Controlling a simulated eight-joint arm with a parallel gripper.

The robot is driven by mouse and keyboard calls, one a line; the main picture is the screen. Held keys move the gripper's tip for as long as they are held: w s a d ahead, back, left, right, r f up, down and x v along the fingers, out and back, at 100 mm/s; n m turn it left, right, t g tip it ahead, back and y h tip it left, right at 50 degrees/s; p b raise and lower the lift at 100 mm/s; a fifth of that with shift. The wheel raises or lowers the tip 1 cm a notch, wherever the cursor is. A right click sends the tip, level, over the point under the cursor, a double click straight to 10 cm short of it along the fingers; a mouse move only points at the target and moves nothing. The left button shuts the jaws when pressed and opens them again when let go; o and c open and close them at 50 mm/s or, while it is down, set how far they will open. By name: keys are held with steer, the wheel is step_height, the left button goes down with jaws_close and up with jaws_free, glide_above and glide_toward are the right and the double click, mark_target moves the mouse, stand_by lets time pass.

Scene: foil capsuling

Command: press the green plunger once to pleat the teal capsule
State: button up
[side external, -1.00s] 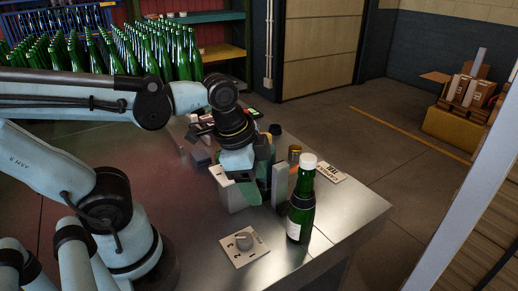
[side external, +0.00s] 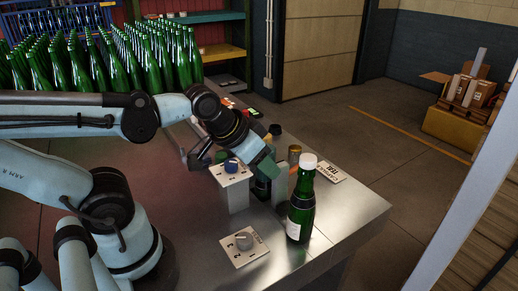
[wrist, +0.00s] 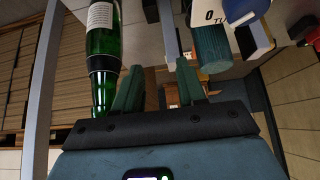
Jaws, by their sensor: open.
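My gripper (side external: 264,172) is over the right part of the bench in the side view, beside a grey post and left of the bottle. In the wrist view its two green fingers (wrist: 158,86) are apart with nothing between them. A small dark green piece (side external: 220,156) shows behind a blue knob in the side view; I cannot tell if it is the plunger. A ridged dark teal cylinder (wrist: 212,52) stands right of the fingers in the wrist view; I cannot tell if it is the capsule. A green bottle (side external: 301,212) with a white top stands upright, apart from the gripper.
The blue knob (side external: 232,165) tops a pale box (side external: 235,194) left of my gripper. A plate with a grey knob (side external: 244,242) lies at the front. The bench's right front is clear.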

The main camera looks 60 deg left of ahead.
jaws_close()
stand_by(1.4)
